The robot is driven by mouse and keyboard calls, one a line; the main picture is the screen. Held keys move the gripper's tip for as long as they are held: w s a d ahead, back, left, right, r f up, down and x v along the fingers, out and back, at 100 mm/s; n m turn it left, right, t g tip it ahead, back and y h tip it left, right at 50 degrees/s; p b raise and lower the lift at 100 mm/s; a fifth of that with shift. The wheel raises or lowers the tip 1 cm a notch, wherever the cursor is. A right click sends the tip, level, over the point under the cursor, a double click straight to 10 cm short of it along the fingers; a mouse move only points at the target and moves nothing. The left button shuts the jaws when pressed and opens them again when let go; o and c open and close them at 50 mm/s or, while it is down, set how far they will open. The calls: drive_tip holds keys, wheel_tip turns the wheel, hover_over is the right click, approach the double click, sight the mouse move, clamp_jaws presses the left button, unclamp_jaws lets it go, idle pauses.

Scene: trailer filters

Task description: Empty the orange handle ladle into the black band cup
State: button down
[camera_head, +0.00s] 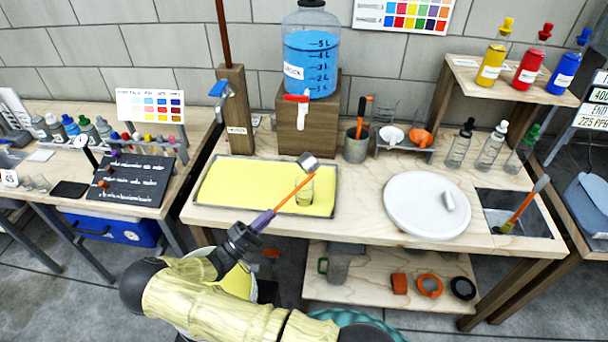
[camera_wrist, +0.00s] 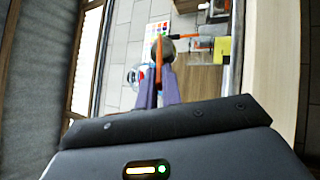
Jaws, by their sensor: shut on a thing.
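My gripper (camera_head: 264,220), with purple fingers, is shut on the orange handle (camera_head: 293,192) of the ladle. The handle slants up to the right, and the metal ladle bowl (camera_head: 308,161) is above the yellow-lined tray. A small clear cup (camera_head: 304,194) stands on the tray, just below the bowl and partly behind the handle. I cannot make out a black band on it. In the wrist view the fingers (camera_wrist: 158,88) hold the handle, with the round bowl (camera_wrist: 162,47) beyond. What the bowl contains cannot be seen.
The yellow-lined tray (camera_head: 225,185) lies at the table's front left. A blue-filled jug (camera_head: 311,60) with a red tap stands on a wooden block behind it. A white round plate (camera_head: 410,205) lies right of the tray. A metal container (camera_head: 356,146) holds tools at the back.

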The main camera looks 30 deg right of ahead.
wheel_tip(320, 180, up, 2)
drive_tip(key=shift+r+y+p, duration=0.1)
drive_tip(key=shift+y+p, duration=0.3)
drive_tip(key=shift+p, duration=0.65)
drive_tip(key=shift+a+f, duration=0.1)
drive_tip(key=shift+f, duration=0.2)
drive_tip(key=shift+r, duration=0.1)
